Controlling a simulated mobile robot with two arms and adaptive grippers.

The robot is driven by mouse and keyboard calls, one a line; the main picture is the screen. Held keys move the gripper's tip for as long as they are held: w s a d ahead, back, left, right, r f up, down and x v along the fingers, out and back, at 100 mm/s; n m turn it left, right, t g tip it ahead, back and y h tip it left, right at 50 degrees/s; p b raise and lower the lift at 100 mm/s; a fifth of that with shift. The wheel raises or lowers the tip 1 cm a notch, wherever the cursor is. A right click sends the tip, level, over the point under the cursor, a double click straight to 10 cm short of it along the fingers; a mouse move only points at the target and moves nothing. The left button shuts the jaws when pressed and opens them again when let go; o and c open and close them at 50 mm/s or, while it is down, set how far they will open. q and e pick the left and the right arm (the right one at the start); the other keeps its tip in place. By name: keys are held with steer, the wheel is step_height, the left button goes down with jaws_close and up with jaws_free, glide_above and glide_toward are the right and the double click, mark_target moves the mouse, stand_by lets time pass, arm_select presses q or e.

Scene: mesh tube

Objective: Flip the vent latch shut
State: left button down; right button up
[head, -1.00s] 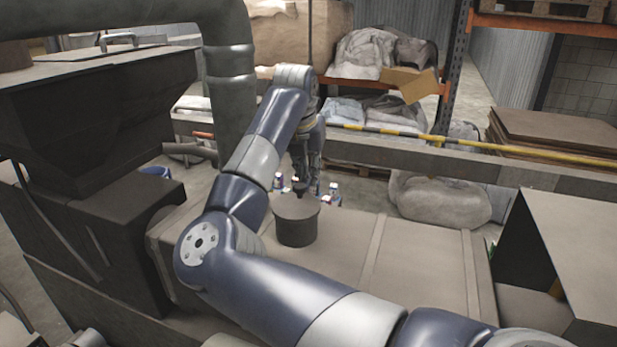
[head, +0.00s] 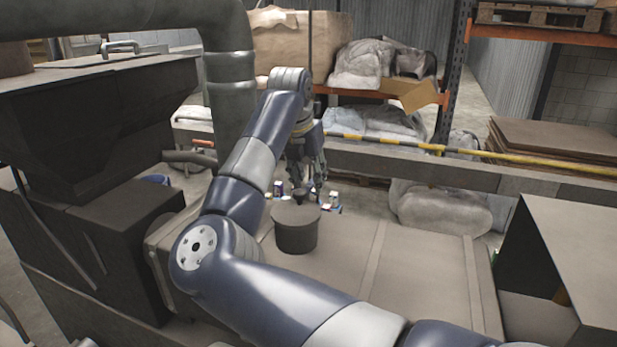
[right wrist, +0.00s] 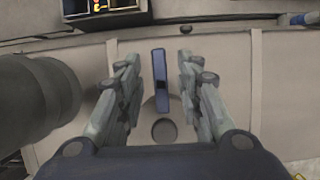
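The vent latch appears to be the upright blue bar (right wrist: 160,82) in the right wrist view, standing above a round dark hole (right wrist: 164,131) in a beige surface. My right gripper (right wrist: 158,70) is open, with one finger on each side of the bar and a visible gap on both sides. In the head view my right gripper (head: 308,180) points down just behind a dark capped cylinder (head: 297,228) on the long housing. I cannot make out the latch in the head view. My left gripper is not in view.
The dark cylinder also stands close left in the right wrist view (right wrist: 35,100). A dark panel with coloured lights (right wrist: 102,8) lies beyond the fingers. A thick vertical pipe (head: 232,110) and a yellow-black bar (head: 400,142) are nearby. The housing top (head: 420,265) right of the cylinder is clear.

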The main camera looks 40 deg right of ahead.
steer(key=v, duration=1.2)
steer(key=shift+f, duration=0.15)
